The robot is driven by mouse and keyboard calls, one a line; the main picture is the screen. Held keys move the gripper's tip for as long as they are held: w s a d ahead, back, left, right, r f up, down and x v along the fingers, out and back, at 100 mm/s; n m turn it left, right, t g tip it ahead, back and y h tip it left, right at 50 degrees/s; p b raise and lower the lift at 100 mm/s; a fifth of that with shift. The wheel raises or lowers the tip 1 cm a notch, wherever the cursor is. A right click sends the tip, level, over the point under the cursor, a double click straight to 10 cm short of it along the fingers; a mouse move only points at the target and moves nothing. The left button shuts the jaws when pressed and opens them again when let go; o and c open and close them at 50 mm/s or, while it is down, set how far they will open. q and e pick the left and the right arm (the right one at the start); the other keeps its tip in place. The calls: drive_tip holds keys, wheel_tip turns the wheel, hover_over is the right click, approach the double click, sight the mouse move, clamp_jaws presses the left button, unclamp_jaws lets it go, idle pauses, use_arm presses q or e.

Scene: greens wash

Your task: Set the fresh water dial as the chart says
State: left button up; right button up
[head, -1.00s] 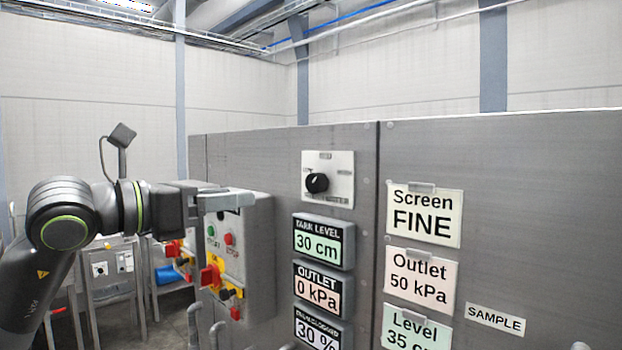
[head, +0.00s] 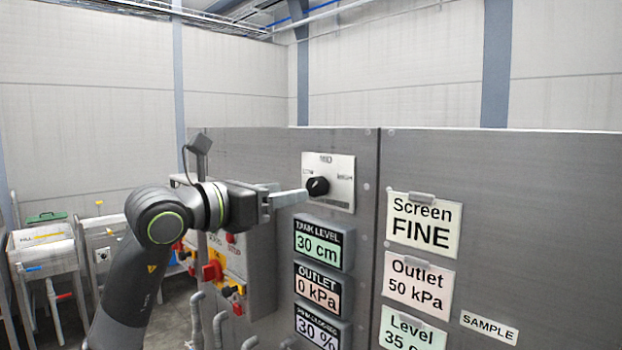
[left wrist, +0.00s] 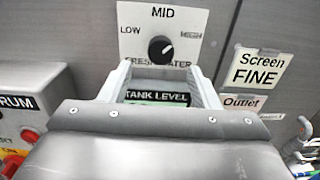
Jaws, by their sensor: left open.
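The fresh water dial is a black round knob (head: 317,187) on a white plate (head: 343,168) on the grey panel. In the left wrist view the knob (left wrist: 160,49) sits under the words LOW, MID and HIGH. Its small white mark shows on the lower right part of the knob there. My left gripper (head: 302,193) is open, with its fingertips close to the knob. In the left wrist view the gripper's (left wrist: 160,68) pale fingers stand either side of the knob's line, the knob just beyond the tips. Contact cannot be told. My right gripper is out of view.
Displays below the dial read tank level 30 cm (head: 318,244), outlet 0 kPa (head: 317,287) and 30 %. Cards at right read Screen FINE (head: 422,226), Outlet 50 kPa (head: 418,284) and Level 35. A SAMPLE label (head: 489,327) is beside them. A switch box (head: 262,262) stands out below my left arm.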

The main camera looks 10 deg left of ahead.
sight(312, 188)
use_arm(q)
drive_tip(key=p+x, duration=0.2)
drive_tip(key=x, duration=0.4)
drive_tip(key=shift+w+d+r, duration=0.1)
drive_tip(key=shift+d, duration=0.05)
drive_tip(key=shift+w+d+p, duration=0.3)
drive_tip(key=shift+w+p, duration=0.1)
drive_tip(key=shift+w, duration=0.05)
drive_tip(key=c, duration=1)
